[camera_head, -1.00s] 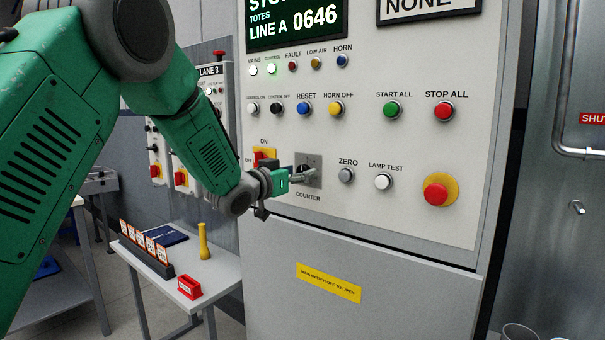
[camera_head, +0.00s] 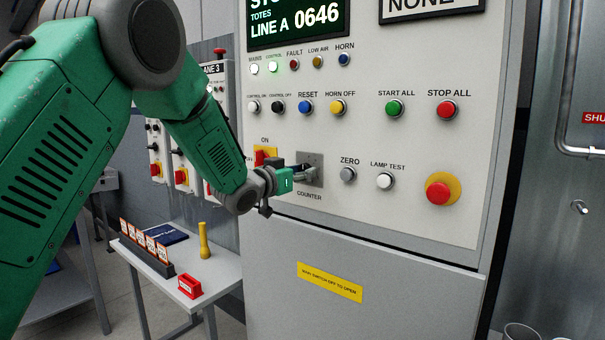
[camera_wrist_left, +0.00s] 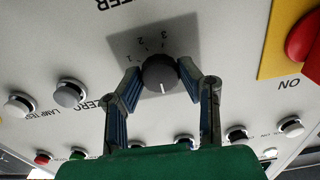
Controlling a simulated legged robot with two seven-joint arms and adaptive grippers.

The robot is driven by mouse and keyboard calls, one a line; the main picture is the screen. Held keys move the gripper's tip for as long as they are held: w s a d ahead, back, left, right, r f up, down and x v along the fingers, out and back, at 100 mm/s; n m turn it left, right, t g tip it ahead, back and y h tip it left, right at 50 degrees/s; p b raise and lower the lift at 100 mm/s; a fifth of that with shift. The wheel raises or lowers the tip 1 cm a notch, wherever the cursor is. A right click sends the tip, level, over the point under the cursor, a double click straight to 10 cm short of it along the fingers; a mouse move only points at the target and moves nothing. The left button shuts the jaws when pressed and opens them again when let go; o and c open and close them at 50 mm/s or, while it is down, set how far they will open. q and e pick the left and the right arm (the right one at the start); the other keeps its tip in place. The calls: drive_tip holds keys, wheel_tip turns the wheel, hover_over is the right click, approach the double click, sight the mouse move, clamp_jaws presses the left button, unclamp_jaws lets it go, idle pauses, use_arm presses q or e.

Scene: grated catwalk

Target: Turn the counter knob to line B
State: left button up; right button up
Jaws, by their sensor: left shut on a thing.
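The counter knob (camera_wrist_left: 160,73) is round and dark with a white pointer line. In the left wrist view it sits on a grey plate (camera_wrist_left: 145,35) with figures 1, 2 and 3, and its line points toward the bottom of the picture. My left gripper (camera_head: 310,175) is at the knob, shut on it with one finger on each side. In the head view the fingers hide the knob; part of its plate (camera_head: 317,161) shows above the COUNTER label. The display (camera_head: 298,20) reads LINE A 0646. My right gripper is not in view.
The red emergency button (camera_head: 438,192) is farther right. A red-and-yellow switch (camera_head: 264,155) is close left. A small table (camera_head: 220,270) stands lower left.

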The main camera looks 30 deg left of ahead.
use_arm(q)
drive_tip(key=m+b, duration=0.1)
drive_tip(key=m, duration=0.3)
drive_tip(key=shift+r, duration=0.2)
drive_tip(key=shift+m+b, duration=0.55)
drive_tip(key=shift+m, duration=1.35)
drive_tip(key=o, duration=1.1)
drive_tip(key=shift+o, duration=0.2)
drive_tip(key=shift+d, duration=0.1)
drive_tip(key=shift+f, duration=0.1)
drive_tip(key=s+a, duration=0.1)
drive_tip(key=s, duration=1.1)
